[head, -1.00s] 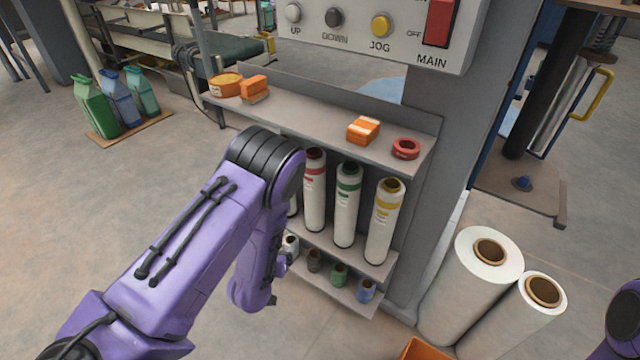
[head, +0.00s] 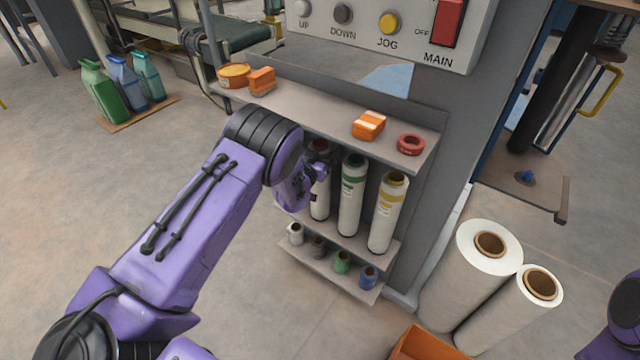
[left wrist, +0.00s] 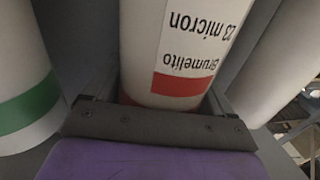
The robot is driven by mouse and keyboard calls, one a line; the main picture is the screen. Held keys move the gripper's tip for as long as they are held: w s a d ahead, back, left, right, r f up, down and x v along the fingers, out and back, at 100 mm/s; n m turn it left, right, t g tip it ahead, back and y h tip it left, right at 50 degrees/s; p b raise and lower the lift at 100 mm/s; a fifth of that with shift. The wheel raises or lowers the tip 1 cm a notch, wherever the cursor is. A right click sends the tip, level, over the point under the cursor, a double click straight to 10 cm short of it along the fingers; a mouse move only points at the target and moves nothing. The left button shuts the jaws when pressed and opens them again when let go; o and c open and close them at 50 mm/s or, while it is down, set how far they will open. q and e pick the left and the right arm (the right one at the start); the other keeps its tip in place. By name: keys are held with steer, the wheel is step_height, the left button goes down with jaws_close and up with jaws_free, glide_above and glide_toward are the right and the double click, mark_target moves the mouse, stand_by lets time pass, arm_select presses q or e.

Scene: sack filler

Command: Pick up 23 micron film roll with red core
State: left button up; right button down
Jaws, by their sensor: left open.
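The 23 micron film roll with the red core (head: 320,198) stands upright on the middle shelf of the rack, its upper part partly hidden by my left gripper (head: 308,182). In the left wrist view the roll (left wrist: 175,50) fills the middle, its "23 micron" label and red band showing upside down. There my left gripper (left wrist: 148,100) is open, with the roll close in front of its palm and between its fingers. Whether the fingers touch the roll cannot be told. My right gripper is out of view.
A green-banded roll (head: 352,195) and a yellow-banded roll (head: 387,212) stand close to the right on the same shelf. The top shelf (head: 325,120) overhangs them, holding tape and orange boxes. Small spools stand on the bottom shelf (head: 330,268). Large white rolls (head: 465,275) stand at right.

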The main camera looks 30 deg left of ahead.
arm_select(q)
steer(key=shift+w+r, duration=0.1)
jaws_close()
